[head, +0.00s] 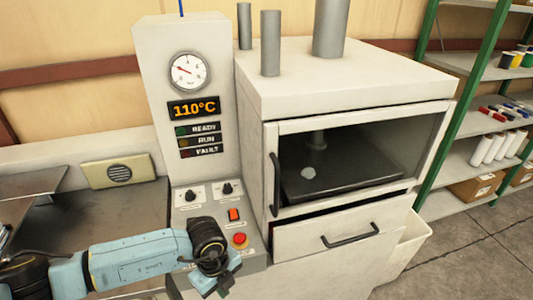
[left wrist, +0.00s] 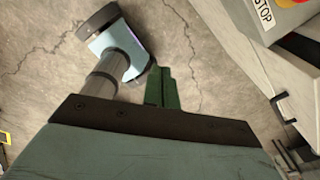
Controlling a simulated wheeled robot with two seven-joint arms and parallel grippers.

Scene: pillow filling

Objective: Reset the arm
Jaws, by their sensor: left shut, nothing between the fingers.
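My left arm (head: 135,262) reaches in from the left in the head view. Its left gripper (head: 222,284) points down in front of the control panel (head: 188,225), just below the red button (head: 239,239). In the left wrist view the green fingers (left wrist: 162,88) are together with nothing between them, over bare floor. The gripper is partly hidden by its own wrist in the head view. My right gripper is in neither view.
A machine (head: 350,80) with a windowed door (head: 350,160) and a drawer (head: 340,238) stands right of the panel. A metal table (head: 110,215) lies left. Green-framed shelves (head: 445,120) stand at the far right. Floor (head: 460,255) shows at lower right.

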